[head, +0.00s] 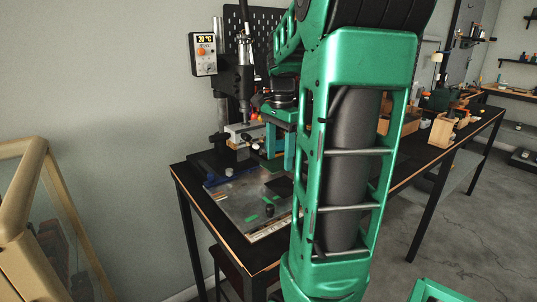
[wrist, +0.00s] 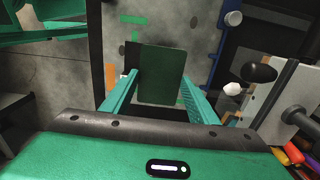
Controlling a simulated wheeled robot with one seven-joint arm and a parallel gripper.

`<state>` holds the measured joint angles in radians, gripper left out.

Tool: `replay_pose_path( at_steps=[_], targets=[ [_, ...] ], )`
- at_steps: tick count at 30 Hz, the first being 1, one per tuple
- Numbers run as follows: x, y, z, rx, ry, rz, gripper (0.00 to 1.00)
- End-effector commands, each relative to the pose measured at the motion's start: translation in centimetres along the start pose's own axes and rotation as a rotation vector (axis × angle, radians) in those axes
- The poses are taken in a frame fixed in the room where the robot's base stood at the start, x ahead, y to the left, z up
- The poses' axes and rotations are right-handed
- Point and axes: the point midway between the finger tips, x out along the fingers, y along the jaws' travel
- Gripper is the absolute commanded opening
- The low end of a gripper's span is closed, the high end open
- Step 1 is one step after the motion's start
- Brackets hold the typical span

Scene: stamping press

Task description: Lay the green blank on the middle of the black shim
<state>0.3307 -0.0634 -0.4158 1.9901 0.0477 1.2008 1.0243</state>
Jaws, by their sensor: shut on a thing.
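The dark green blank (wrist: 162,72) is a flat rectangular plate in the wrist view, gripped between the two teal fingers of my gripper (wrist: 160,80). A flat black patch, seemingly the black shim (head: 281,186), lies on the grey mat, partly hidden by my arm.
Wooden boxes (head: 441,130) stand on the right.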

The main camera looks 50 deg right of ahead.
Motion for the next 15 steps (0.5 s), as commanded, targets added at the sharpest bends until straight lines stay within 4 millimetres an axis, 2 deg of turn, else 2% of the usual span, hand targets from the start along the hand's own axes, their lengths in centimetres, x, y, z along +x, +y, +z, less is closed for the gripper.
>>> replay_pose_path(
  at_steps=[15],
  targets=[
    [0.32,-0.18,0.6,-0.01,0.0,0.0,0.38]
  ],
)
